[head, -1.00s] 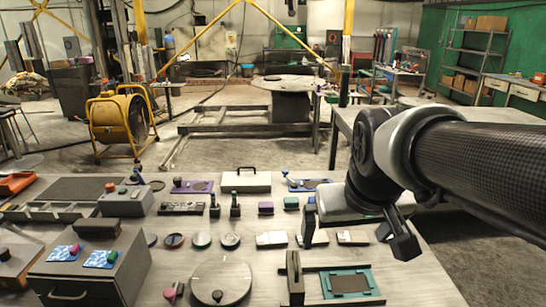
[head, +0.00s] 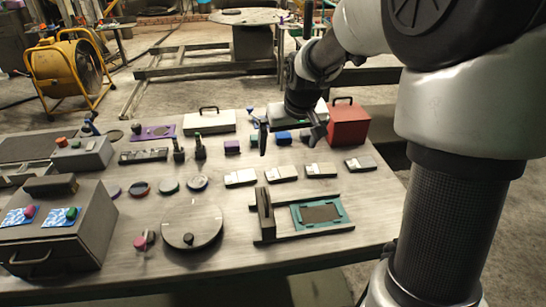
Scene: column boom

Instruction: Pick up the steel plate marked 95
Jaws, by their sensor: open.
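Several small pale steel plates lie in a row across the middle right of the table in the head view: a leftmost plate (head: 240,178), a second plate (head: 282,173), a third plate (head: 320,170) and a rightmost plate (head: 361,164). Their markings are too small to read, so I cannot tell which is 95. My gripper (head: 291,140) is open and empty, fingers pointing down, and appears above the table behind the row. It partly hides the small coloured blocks and a pale case there.
A red box (head: 348,125) stands at the back right. A teal-framed fixture (head: 320,214) with a dark upright lies in front of the plates, beside a round turntable (head: 192,223). A grey drawer box (head: 60,235) stands at left. Bare tabletop lies around the plates.

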